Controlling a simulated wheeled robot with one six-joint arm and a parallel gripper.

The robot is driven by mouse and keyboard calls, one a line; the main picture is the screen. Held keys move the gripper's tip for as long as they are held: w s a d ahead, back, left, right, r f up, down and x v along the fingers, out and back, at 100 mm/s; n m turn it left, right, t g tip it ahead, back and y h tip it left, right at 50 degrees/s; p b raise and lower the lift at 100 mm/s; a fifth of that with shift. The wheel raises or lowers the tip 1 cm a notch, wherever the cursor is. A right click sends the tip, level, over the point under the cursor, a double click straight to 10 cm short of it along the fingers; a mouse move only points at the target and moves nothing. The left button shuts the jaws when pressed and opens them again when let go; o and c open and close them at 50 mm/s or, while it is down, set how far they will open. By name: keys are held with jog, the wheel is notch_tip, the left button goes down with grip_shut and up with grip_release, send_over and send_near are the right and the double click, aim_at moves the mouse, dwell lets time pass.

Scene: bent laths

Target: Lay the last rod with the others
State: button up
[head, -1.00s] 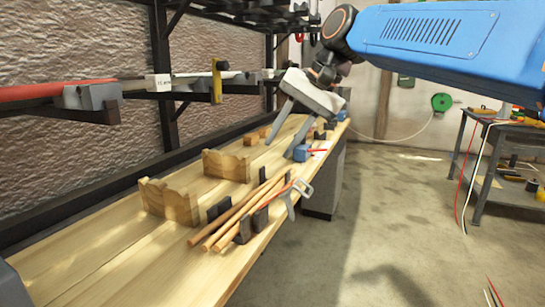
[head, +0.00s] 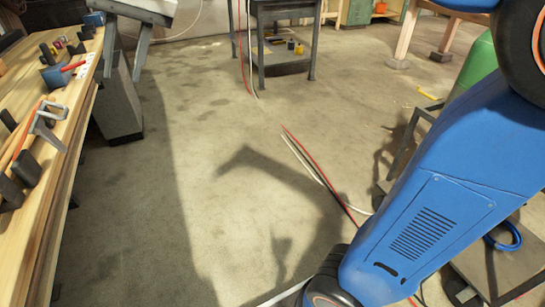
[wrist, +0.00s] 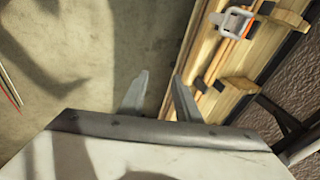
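The wooden rods (head: 20,138) show only in part at the left edge of the head view, lying on the wooden bench (head: 75,107) among black blocks (head: 27,168). In the wrist view the rods (wrist: 222,57) run along the bench beside a grey clamp (wrist: 235,22). I cannot tell how many there are, and no separate rod shows. My gripper (head: 122,74) is beyond the clamp at the upper left of the head view. In the wrist view its two fingers (wrist: 160,75) stand apart with nothing between them, over the floor side of the bench edge.
A blue block (head: 55,76) sits farther along the bench. A metal cart (head: 286,50) is at the back, and a green cylinder (head: 481,62) at the right. Red and white cables (head: 318,172) cross the otherwise clear middle floor.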

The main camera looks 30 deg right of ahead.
jog(key=s+d+f+t+h, duration=0.1)
jog(key=s+d+f, duration=0.4)
jog(key=d, duration=0.4)
jog(key=s+d+f+t+h, duration=0.1)
jog(key=s+d+f+h, duration=0.15)
jog(key=d+f, duration=0.6)
jog(key=s+d+f+h, duration=0.1)
jog(key=s+d+f, duration=1)
jog(key=f, duration=0.1)
jog(key=shift+s+d+f+t, duration=0.25)
jog(key=shift+s+f+t, duration=0.05)
jog(key=shift+f, duration=0.05)
jog(key=shift+s+a+n+h, duration=0.1)
jog(key=shift+n+h, duration=0.15)
jog(key=shift+n, duration=0.05)
